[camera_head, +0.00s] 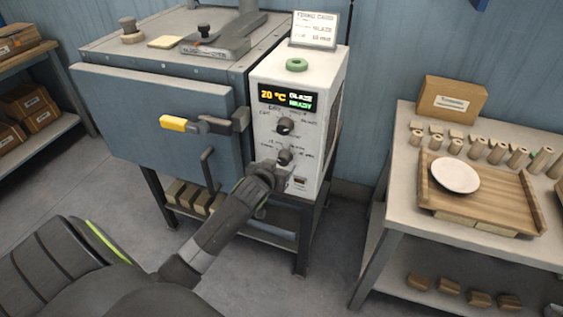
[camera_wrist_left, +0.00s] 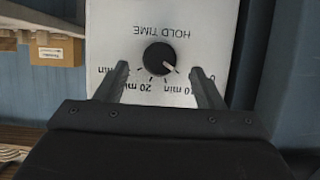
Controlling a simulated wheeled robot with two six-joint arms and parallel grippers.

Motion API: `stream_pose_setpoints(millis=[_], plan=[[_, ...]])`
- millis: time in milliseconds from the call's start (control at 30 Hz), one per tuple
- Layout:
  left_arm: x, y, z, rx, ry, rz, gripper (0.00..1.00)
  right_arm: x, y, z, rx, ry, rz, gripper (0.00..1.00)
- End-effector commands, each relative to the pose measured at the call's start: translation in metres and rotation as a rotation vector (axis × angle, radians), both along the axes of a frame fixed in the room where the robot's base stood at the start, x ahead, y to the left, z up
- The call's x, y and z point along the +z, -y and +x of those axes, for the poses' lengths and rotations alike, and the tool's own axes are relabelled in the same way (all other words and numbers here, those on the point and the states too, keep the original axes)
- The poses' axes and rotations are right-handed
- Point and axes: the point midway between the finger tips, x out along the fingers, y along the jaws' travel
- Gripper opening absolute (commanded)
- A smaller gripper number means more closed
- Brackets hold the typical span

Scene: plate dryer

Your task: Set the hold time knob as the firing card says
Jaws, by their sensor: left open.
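The hold time knob (camera_head: 285,156) is the lower dark knob on the kiln's white control panel (camera_head: 262,128). In the left wrist view the knob (camera_wrist_left: 158,57) appears upside down under "HOLD TIME", its white pointer toward the lower right. "20 min" reads below it; other labels are partly hidden by the fingers. My left gripper (camera_head: 273,172) is open just in front of the panel. Its fingertips (camera_wrist_left: 159,70) are either side of the knob, apart from it.
The upper knob (camera_head: 285,126) sits below a display (camera_head: 286,98) reading 20 °C, GLAZE, READY. The kiln door's yellow-ended handle (camera_head: 185,124) juts out left of the panel. A table (camera_head: 400,195) at right holds a tray (camera_head: 480,207) with a white plate (camera_head: 455,176).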

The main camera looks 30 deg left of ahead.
Motion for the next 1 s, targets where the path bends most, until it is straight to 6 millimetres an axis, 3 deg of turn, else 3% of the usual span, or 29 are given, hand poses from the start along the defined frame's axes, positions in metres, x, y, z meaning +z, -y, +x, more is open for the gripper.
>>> stream_pose_setpoints(millis=[300,733,1000], plan=[[-0.012,-0.007,0.029,0.000,0.000,0.000,0.62,0.001,0.000,0.000,0.000,0.000,0.000,0.55],[-0.015,-0.008,0.034,0.000,0.000,0.001,0.62,0.001,0.000,0.000,0.000,0.000,0.000,0.55],[-0.015,-0.008,0.034,0.000,0.000,0.000,0.27,0.001,0.000,0.000,0.000,0.000,0.000,0.55]])
